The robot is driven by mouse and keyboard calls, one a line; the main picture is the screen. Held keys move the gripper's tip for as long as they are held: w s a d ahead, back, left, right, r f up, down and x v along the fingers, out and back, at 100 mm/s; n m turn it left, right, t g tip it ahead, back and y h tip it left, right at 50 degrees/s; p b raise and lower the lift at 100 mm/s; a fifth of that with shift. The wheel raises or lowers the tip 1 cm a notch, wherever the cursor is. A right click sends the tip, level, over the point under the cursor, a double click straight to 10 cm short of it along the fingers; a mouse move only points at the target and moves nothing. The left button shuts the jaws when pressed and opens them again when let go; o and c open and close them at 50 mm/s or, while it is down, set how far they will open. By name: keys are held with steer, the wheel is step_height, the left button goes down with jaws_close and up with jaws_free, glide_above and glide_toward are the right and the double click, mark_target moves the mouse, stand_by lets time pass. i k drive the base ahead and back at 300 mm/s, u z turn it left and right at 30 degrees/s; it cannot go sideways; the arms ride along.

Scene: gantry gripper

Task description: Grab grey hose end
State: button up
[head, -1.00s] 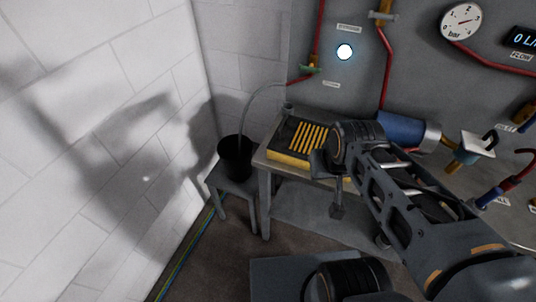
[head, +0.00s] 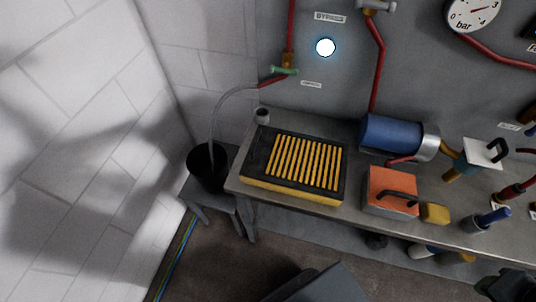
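The grey hose (head: 222,103) arcs from the end of a red pipe below a green-handled valve (head: 284,71). It runs down to the left into a black bucket (head: 205,170), so its lower end is hidden inside. Its upper end meets the red pipe at the wall. My gripper does not show clearly in the head view. Only dark parts of my own body show at the bottom edge and the bottom right corner, and none is near the hose.
The bucket stands on a low grey stool (head: 222,196) left of the workbench (head: 300,204). On the bench are a black-and-yellow slatted tray (head: 250,184), an orange box (head: 391,186), a yellow block (head: 435,213) and a blue cylinder (head: 390,133). A white brick wall (head: 90,90) bounds the left.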

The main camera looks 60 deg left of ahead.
mark_target(216, 169)
steer(key=z, duration=0.35)
steer(key=k, duration=2)
steer(key=u, duration=2.2)
steer(key=i, duration=1)
